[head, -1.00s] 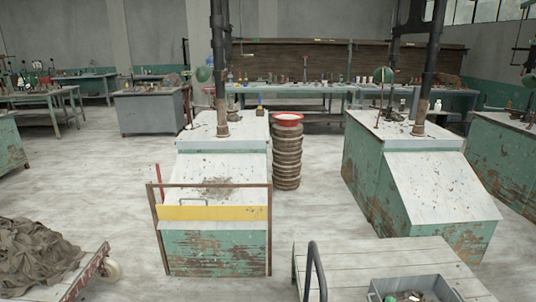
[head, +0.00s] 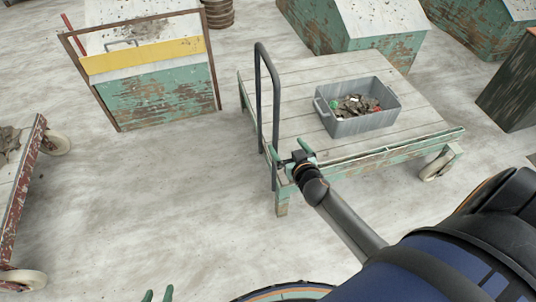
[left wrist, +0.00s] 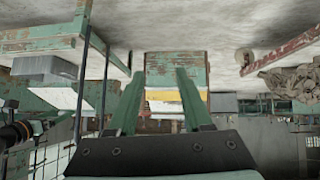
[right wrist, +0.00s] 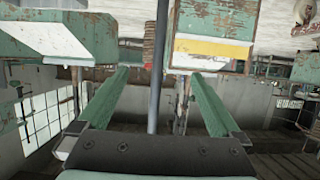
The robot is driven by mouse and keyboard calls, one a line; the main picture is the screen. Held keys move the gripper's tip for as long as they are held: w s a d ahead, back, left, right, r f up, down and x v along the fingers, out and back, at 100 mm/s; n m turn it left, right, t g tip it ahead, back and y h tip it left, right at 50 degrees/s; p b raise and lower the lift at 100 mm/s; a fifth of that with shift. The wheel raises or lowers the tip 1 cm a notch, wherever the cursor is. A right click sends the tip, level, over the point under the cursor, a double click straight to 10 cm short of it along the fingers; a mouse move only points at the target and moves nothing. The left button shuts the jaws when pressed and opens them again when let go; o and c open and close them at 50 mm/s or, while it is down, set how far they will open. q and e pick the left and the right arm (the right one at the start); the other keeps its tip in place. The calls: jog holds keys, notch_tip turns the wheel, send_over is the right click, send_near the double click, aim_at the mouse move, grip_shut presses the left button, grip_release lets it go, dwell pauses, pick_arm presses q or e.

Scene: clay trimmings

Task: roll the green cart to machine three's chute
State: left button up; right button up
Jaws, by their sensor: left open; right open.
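The green cart (head: 350,70) is a flat plank-topped trolley with worn green edges and a dark upright handle (head: 262,90) at its left end. My right gripper (head: 289,155) is open at the near post of the handle. In the right wrist view, the post (right wrist: 156,70) runs between its open fingers (right wrist: 155,88); I cannot tell if they touch it. My left gripper (head: 158,295) is open and empty at the bottom edge, well away from the cart. A green machine with a yellow bar (head: 150,75) stands left of the cart. I cannot tell which machine is three.
A grey bin (head: 360,123) of clay scraps sits on the cart. Another green machine (head: 375,25) stands just behind the cart. A reddish cart (head: 22,190) with cloth is at the left edge. The floor (head: 130,200) between the two carts is clear.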

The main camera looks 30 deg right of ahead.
aim_at(277, 130)
jog(key=b+x, duration=0.5)
jog(key=x, duration=0.5)
jog(key=shift+w+d+f, duration=0.15)
jog(key=shift+w, duration=0.1)
jog(key=shift+b+x, duration=0.65)
jog(key=shift+x, duration=0.2)
pick_arm(q)
jog(key=f, duration=0.4)
jog(key=shift+d+f, duration=0.25)
pick_arm(e)
grip_shut()
pick_arm(q)
jog(key=shift+w, duration=0.1)
